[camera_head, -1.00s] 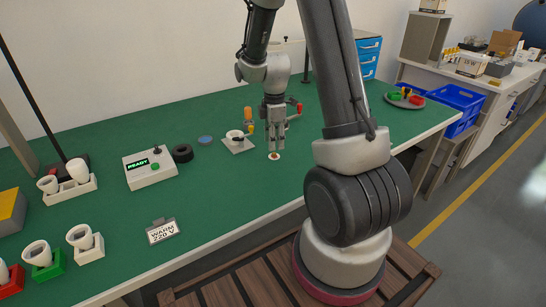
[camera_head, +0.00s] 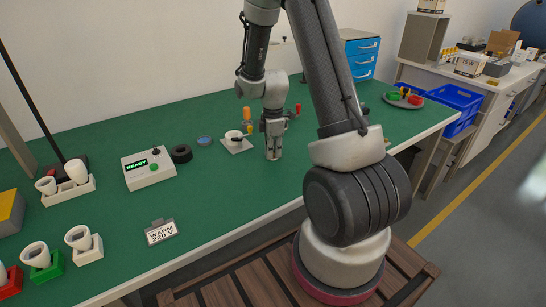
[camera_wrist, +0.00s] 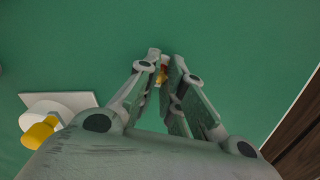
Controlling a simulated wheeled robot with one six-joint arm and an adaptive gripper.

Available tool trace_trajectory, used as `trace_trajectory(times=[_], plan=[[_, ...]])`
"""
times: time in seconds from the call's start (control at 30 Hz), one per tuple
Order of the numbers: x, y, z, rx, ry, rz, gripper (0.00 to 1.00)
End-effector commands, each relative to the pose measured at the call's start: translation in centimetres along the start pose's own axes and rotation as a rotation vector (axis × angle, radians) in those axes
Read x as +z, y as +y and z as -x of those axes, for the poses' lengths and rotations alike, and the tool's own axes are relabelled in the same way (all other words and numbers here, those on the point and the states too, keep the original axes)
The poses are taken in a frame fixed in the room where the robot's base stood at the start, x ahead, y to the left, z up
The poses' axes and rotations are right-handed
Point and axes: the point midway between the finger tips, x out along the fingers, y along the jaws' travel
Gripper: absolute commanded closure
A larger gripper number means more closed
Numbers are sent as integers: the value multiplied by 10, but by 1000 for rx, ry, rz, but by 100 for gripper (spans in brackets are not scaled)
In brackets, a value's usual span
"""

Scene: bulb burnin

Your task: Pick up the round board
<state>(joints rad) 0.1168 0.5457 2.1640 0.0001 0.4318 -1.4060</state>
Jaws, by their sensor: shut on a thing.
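My gripper (camera_head: 273,156) points straight down at the green bench top, with its fingers close together. In the wrist view my gripper (camera_wrist: 165,68) is shut on the round board (camera_wrist: 162,75), of which only a small gold-brown part shows between the fingertips. The rest of the board is hidden by the fingers in both views. I cannot tell whether it touches the bench or is just above it.
A white square plate with a round holder (camera_head: 237,143) stands left of my gripper, with an orange-handled tool (camera_head: 247,114) close by. A black ring (camera_head: 181,153) and a READY box (camera_head: 149,168) are further left. The bench in front is clear.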

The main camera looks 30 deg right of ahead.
Motion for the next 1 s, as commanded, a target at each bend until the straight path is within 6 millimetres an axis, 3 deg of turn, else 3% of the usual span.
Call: trace_trajectory(times=[0.27,0.47,0.57,1.0], plan=[[0,0,2,1,0,0,99],[0,1,23,3,1,0,99],[0,2,49,8,1,0,99],[0,1,207,7,1,0,99]])
